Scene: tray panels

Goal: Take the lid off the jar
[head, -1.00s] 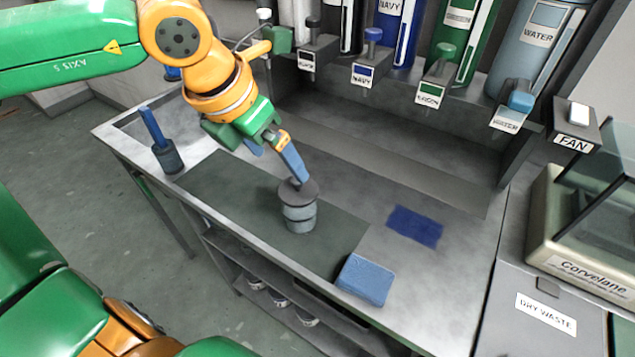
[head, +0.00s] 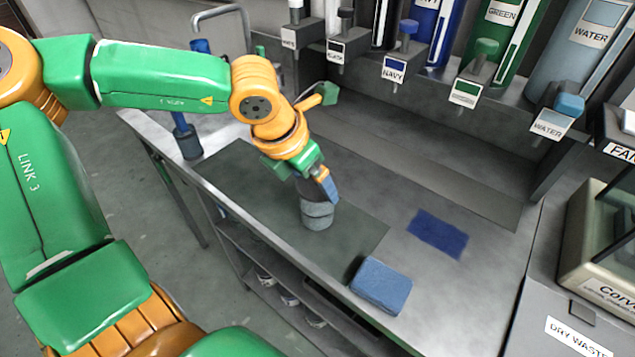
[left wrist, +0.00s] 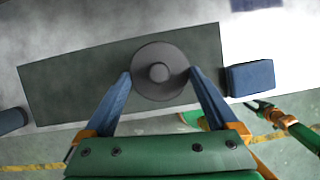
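The jar (head: 317,213) is a grey cylinder standing upright on the dark mat (head: 250,190). Its dark round lid (left wrist: 145,85) with a centre knob (left wrist: 159,72) is seen from above in the left wrist view, on top of the jar. My left gripper (left wrist: 160,74) points down over the lid, with one blue finger on each side, close to the rim. The fingers are apart; I cannot tell whether they touch the rim. In the head view the gripper hides much of the lid. A green and orange arm part of mine shows at the right of the wrist view, its tip unclear.
A blue sponge-like block (head: 381,286) lies right of the jar near the front edge. A navy cloth (head: 438,234) lies behind it. A blue-handled tool in a dark holder (head: 187,141) stands at the left. Labelled dispensers (head: 480,62) line the back.

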